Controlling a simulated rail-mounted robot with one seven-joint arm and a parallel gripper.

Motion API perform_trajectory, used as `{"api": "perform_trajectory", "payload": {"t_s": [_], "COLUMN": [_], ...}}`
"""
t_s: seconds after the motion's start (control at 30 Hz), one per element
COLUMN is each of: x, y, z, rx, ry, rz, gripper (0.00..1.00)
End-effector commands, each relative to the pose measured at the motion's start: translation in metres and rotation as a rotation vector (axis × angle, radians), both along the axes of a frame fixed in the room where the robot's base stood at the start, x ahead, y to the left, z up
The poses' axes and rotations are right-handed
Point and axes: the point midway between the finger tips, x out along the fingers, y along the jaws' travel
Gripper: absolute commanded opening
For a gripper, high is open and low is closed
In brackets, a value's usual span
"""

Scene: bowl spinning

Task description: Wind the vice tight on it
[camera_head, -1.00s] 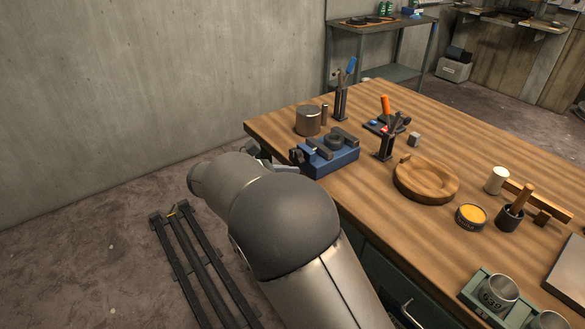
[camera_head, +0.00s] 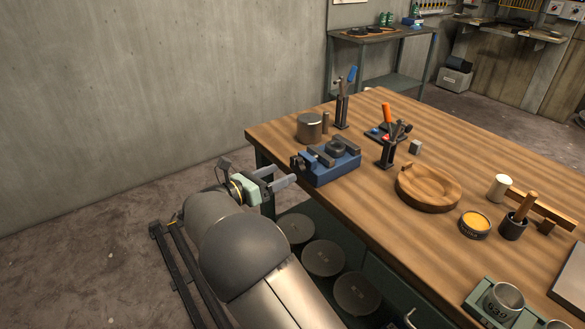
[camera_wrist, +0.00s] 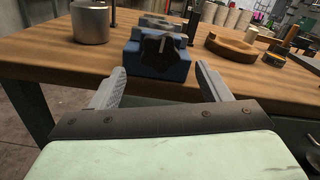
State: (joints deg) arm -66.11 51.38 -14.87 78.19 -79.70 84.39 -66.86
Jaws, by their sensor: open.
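The blue vice (camera_head: 330,170) stands at the table's near left edge, with a dark round piece (camera_head: 336,146) between its grey jaws. Whether the jaws touch that piece, I cannot tell. The vice's dark star-shaped knob (camera_wrist: 163,48) faces me in the wrist view, on the front of the blue body (camera_wrist: 160,66). My gripper (camera_head: 284,178) is open and empty, just off the table edge in front of the vice. In the wrist view its two fingers (camera_wrist: 160,76) point at the vice, spread wider than the knob and apart from it.
A metal cylinder (camera_head: 309,127) stands behind the vice. To its right are a tool holder (camera_head: 386,154) and a carved wooden bowl (camera_head: 429,187). The wooden table (camera_head: 360,210) has bare top in front of the bowl. Round-topped containers (camera_head: 324,257) sit below the table's edge.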

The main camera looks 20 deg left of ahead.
Motion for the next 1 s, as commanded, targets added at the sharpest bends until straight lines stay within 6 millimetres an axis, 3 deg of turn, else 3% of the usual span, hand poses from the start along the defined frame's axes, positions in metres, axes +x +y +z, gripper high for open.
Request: {"api": "perform_trajectory", "payload": {"t_s": [0.1, 0.3, 0.67, 0.83, 1.0], "x": [0.019, 0.037, 0.042, 0.042, 0.042], "y": [-0.014, -0.027, -0.030, -0.030, -0.030], "z": [0.000, 0.000, 0.000, 0.000, 0.000], "rx": [0.000, 0.001, 0.001, 0.001, 0.002], "ry": [0.000, 0.000, -0.001, -0.001, -0.001], "rz": [-0.003, -0.001, 0.000, 0.000, 0.000], "gripper": [0.70, 0.70, 0.70, 0.28, 0.26]}}
